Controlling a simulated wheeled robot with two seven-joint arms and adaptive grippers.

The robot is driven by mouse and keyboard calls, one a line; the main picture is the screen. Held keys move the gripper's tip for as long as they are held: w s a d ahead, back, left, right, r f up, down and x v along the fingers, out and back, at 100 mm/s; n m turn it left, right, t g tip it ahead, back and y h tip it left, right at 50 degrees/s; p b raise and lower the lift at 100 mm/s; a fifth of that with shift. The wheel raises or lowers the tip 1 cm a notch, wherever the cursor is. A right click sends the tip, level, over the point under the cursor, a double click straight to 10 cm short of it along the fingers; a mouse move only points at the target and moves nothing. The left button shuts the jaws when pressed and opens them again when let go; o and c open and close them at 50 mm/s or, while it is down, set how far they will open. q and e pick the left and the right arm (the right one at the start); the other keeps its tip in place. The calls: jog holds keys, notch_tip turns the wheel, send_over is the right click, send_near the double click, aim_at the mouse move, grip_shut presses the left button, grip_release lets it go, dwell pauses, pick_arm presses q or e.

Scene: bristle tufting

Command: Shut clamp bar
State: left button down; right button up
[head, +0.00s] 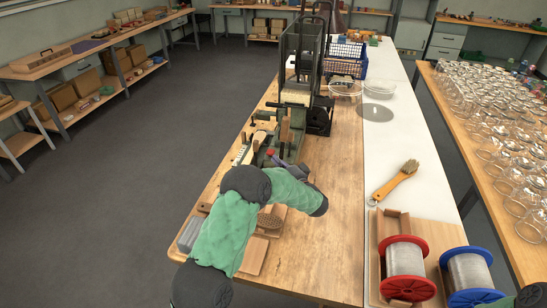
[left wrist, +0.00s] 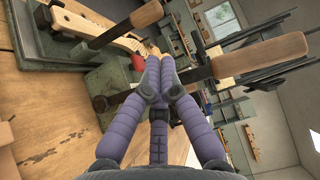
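The tufting machine (head: 297,95) stands on the wooden bench, with a green vise-like fixture at its near end. Two dark bars with wooden handles rise there; the handles show in the left wrist view at the upper left (left wrist: 148,14) and the right (left wrist: 262,56). I cannot tell for sure which is the clamp bar. A pale wooden brush block (left wrist: 98,28) lies in the fixture, with a red knob (left wrist: 137,62) near it. My left gripper (head: 272,160) is beside the fixture's near end; its purple fingers (left wrist: 160,66) converge at the tips, apparently empty, between the two handles. My right gripper is out of view.
Brushes and wooden blocks (head: 252,255) lie at the bench's near left. A wood-handled brush (head: 396,182) and wire spools (head: 405,260) are on the right. Glass jars (head: 500,110) crowd the right table. The bench middle (head: 335,190) is clear.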

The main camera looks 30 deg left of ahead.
aim_at(256, 155)
pick_arm(q)
jog(key=b+x, duration=0.1)
jog(key=x, duration=0.7)
jog(key=shift+w+a+b, duration=0.2)
jog(key=shift+a+b, duration=0.1)
jog(key=shift+b, duration=0.05)
jog(key=shift+s+a+n+h, duration=0.1)
jog(key=shift+a+n+h, duration=0.2)
jog(key=shift+a+h, duration=0.1)
